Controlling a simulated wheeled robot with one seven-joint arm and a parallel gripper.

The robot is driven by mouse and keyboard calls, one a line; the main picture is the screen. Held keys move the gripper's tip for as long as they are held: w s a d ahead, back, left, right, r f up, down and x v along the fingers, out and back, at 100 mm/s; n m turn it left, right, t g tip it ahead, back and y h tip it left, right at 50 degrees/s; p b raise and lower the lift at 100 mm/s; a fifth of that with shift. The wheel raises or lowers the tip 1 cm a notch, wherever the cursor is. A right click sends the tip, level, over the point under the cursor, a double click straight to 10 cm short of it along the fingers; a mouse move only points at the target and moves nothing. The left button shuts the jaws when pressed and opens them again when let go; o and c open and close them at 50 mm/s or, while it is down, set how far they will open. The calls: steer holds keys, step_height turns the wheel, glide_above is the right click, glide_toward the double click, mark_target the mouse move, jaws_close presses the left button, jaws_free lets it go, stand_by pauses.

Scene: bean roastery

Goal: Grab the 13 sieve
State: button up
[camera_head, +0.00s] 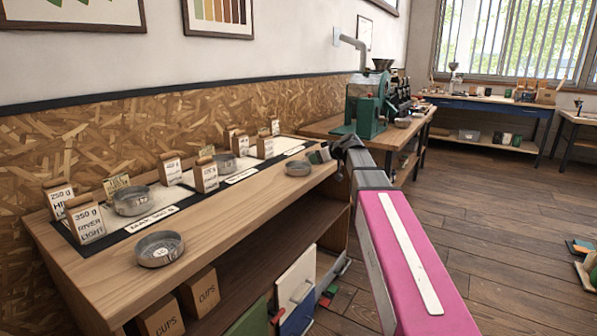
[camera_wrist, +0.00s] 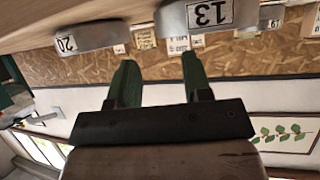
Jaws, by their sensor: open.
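A round grey metal sieve labelled 13 (camera_wrist: 208,14) is at the top edge of the wrist view, partly cut off. A second sieve labelled 20 (camera_wrist: 85,38) is to its left in that view. My gripper (camera_wrist: 160,72) is open and empty, with green fingers apart from both sieves. In the head view, my gripper (camera_head: 321,156) is at the far right end of the counter, beside a shallow sieve (camera_head: 298,168). More sieves are at the near front (camera_head: 160,250) and on the back strip (camera_head: 131,201) (camera_head: 224,162). Their numbers are too small to read there.
The wooden counter (camera_head: 215,207) carries several labelled bags (camera_head: 85,220) along its back, by the chipboard wall (camera_head: 70,138). Cups boxes (camera_head: 200,293) sit below. A green machine (camera_head: 370,103) stands on a table beyond. Open floor (camera_head: 490,220) lies to the right.

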mark_target(304, 163)
steer(key=shift+x, duration=2.7)
steer(key=shift+s+a+f, duration=0.1)
steer(key=shift+s, duration=0.1)
jaws_close()
